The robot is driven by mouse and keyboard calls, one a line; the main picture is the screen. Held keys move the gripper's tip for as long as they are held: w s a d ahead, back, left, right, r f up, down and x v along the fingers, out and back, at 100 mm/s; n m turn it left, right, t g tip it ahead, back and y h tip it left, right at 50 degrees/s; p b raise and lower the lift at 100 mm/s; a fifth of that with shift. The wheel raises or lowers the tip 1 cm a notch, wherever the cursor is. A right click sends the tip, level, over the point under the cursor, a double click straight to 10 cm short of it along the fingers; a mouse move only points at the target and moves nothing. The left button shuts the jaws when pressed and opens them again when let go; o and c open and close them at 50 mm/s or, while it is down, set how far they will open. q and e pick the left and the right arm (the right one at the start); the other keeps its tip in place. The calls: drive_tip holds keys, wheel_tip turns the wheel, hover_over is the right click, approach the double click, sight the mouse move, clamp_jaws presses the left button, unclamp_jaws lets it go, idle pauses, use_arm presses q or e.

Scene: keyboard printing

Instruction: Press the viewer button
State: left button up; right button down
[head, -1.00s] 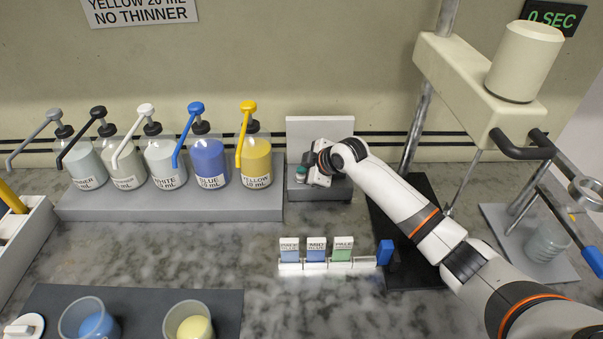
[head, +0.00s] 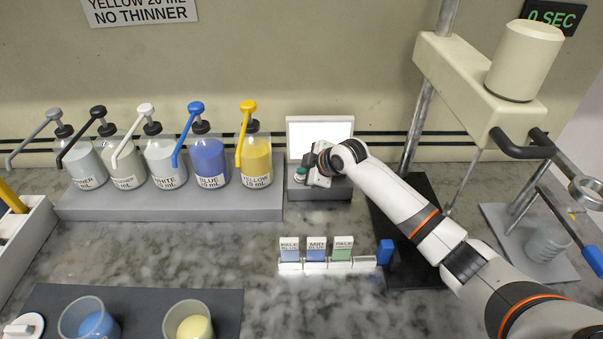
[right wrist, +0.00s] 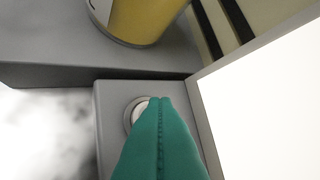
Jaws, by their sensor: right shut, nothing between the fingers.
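The viewer is a grey box (head: 330,191) with an upright panel (head: 320,130) that glows bright white behind it. The lit panel fills the right side of the right wrist view (right wrist: 268,100). The round, pale button (right wrist: 134,112) sits on the viewer's grey top, partly hidden by my fingers. My right gripper (head: 301,175) is shut and empty, with its teal fingertips (right wrist: 155,100) over the button. They look to be at or on it, but exact contact is hidden. My left gripper is not in view.
Pump bottles stand on a grey ledge (head: 120,207) left of the viewer; the yellow bottle (head: 256,160) is closest. A rack of small colour cards (head: 316,250) lies in front. Two cups of blue (head: 92,322) and yellow (head: 190,322) paint stand at the front left.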

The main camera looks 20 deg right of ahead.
drive_tip(key=shift+s+f, duration=0.15)
drive_tip(key=shift+f, duration=0.2)
drive_tip(key=shift+r+p, duration=0.25)
drive_tip(key=shift+p, duration=0.2)
wheel_tip(320, 180, up, 6)
drive_tip(key=p, duration=0.5)
drive_tip(key=shift+r+p, duration=0.2)
drive_tip(key=shift+p, duration=0.15)
drive_tip(key=shift+f, duration=0.1)
